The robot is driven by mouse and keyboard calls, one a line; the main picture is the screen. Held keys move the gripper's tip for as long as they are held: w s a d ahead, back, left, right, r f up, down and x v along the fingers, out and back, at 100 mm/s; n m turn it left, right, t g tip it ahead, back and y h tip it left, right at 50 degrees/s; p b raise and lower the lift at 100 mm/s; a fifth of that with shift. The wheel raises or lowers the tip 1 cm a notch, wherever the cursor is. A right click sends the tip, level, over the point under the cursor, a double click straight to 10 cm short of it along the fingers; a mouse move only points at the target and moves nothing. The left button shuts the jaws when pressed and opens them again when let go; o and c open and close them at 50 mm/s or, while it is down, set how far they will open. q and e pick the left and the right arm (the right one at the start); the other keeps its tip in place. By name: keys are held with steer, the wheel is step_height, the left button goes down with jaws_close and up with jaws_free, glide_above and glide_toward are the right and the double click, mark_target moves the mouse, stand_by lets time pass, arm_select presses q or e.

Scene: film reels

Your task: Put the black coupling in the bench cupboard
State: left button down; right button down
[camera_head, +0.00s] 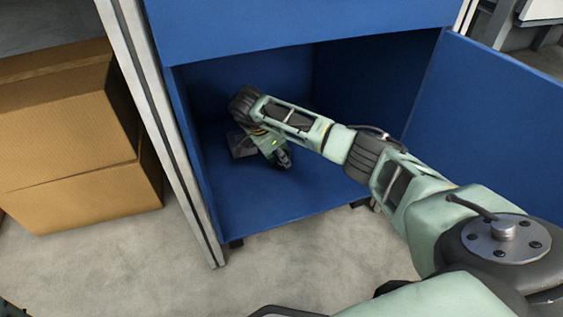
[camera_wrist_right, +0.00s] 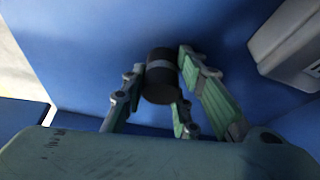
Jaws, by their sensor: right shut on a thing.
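The bench cupboard (camera_head: 290,205) is blue, with its door (camera_head: 490,115) swung open to the right. My right arm reaches into it, and my right gripper (camera_head: 284,160) is low inside, above the cupboard floor. In the right wrist view the gripper (camera_wrist_right: 165,88) is shut on the black coupling (camera_wrist_right: 160,95), a short dark cylinder with a grey band. The blue cupboard surface shows behind it; I cannot tell whether the coupling touches the floor. My left gripper is not in view.
A grey box (camera_head: 241,144) stands inside the cupboard at the back left; it also shows in the right wrist view (camera_wrist_right: 285,45). Cardboard boxes (camera_head: 85,150) are stacked left of the cupboard's metal post (camera_head: 165,130). The front part of the cupboard floor is clear.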

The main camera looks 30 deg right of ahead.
steer(key=shift+r, duration=0.15)
steer(key=c, duration=1.4)
jaws_free()
steer(key=p+v, duration=0.9)
steer(key=v, duration=0.3)
